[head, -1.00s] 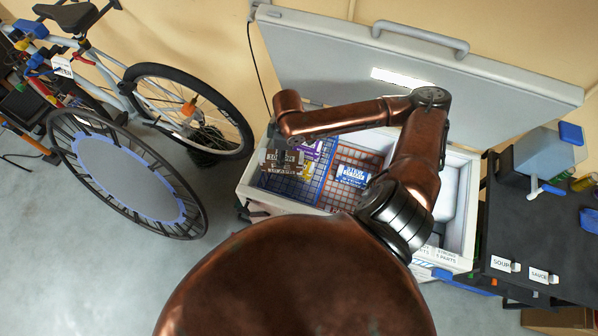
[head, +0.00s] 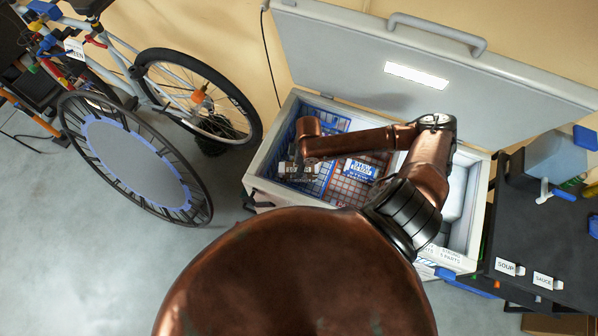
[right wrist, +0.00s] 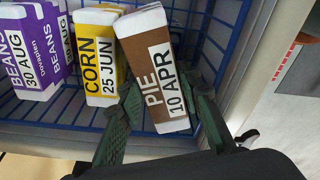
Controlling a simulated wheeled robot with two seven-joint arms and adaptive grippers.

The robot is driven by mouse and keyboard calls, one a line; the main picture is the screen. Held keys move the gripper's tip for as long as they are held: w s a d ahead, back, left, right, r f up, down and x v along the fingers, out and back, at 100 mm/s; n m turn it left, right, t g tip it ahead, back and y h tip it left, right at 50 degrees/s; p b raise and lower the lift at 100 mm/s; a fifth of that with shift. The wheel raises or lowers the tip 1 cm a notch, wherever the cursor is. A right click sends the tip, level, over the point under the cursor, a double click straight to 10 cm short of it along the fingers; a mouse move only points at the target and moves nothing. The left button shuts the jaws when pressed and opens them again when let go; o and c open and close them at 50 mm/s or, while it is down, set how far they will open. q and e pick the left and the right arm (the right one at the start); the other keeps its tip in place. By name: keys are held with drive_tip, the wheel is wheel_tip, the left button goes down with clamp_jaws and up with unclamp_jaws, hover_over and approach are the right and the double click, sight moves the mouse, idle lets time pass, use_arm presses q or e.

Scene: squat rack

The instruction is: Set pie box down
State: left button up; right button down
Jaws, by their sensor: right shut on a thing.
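The pie box (right wrist: 150,55), brown and white with a "PIE 10 APR" label, is between the green fingers of my right gripper (right wrist: 163,88) in the right wrist view. The gripper is shut on it. The box is tilted, beside a yellow corn box (right wrist: 98,55) in the blue wire basket (right wrist: 205,40). I cannot tell whether its underside touches the basket floor. In the head view my right arm reaches over the open chest (head: 262,160), and its forearm partly covers the gripper and box. My left gripper is not in view.
Purple beans boxes (right wrist: 35,55) stand left of the corn box. A red wire basket with a blue-and-white box (head: 360,169) is beside the blue one. The chest lid (head: 370,60) is raised. A dark table (head: 565,240) stands at right; a trampoline (head: 130,165) at left.

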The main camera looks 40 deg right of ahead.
drive_tip(key=shift+f, duration=1.95)
drive_tip(key=shift+f, duration=0.15)
drive_tip(key=c, duration=1.4)
unclamp_jaws()
drive_tip(key=r, duration=0.8)
drive_tip(key=s+d+r+p, duration=0.1)
drive_tip(key=r, duration=0.3)
drive_tip(key=shift+r, duration=0.1)
